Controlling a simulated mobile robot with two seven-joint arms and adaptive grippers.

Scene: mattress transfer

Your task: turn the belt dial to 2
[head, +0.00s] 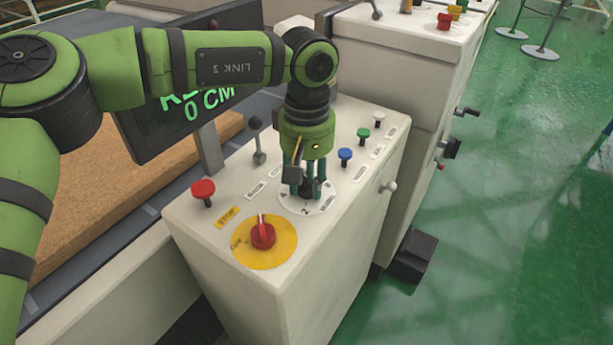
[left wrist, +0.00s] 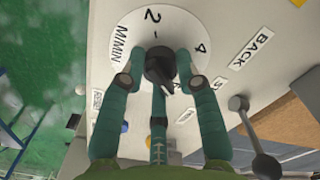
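The knob has a pale pointer mark toward the lower side of that view, away from the 2. The exact setting is partly hidden by the fingers. My right gripper is in neither view.
A small lever (head: 258,140), a blue button (head: 345,156) and a green button (head: 363,135) are also close.

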